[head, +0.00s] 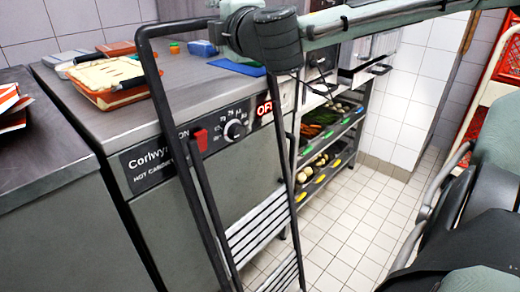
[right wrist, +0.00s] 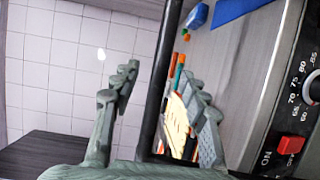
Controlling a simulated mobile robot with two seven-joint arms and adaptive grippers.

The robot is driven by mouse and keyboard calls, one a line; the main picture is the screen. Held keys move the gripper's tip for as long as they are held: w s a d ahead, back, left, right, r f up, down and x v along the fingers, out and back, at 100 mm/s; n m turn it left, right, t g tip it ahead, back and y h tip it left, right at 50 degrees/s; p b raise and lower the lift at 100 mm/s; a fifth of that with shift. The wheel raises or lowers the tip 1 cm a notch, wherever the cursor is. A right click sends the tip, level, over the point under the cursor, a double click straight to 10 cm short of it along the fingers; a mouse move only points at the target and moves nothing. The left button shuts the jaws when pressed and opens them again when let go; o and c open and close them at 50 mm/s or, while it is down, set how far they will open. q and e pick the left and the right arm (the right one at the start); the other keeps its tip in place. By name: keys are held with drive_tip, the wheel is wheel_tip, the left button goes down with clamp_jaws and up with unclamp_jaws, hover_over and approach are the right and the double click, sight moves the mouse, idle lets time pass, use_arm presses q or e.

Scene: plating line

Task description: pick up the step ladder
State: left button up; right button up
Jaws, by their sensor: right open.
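The step ladder (head: 215,230) stands upright in front of the hot cabinet in the head view, with a black tubular frame and pale ribbed steps low down. Its black top rail is at the upper left. My right gripper (head: 222,28) is at the right end of this top rail, its arm reaching in from the upper right. In the right wrist view its two fingers (right wrist: 160,105) are spread, with a black ladder tube (right wrist: 160,70) passing between them. I cannot tell whether either finger touches it. My left gripper is not in view.
The hot cabinet (head: 145,195) is close behind the ladder, with a food container (head: 105,80) on top. A steel counter (head: 45,140) is at the left. Shelves of vegetables (head: 325,130) stand behind. The tiled floor (head: 345,235) is clear; a red crate (head: 508,60) is at right.

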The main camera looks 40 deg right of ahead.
sight(210, 19)
drive_tip(key=shift+p+x, duration=0.4)
drive_tip(key=shift+x, duration=2.25)
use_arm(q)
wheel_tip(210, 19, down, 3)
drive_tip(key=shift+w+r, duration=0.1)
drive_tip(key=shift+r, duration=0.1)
use_arm(e)
drive_tip(key=shift+d+f, duration=0.1)
drive_tip(key=shift+f, duration=0.05)
clamp_jaws()
drive_tip(key=shift+r, duration=0.35)
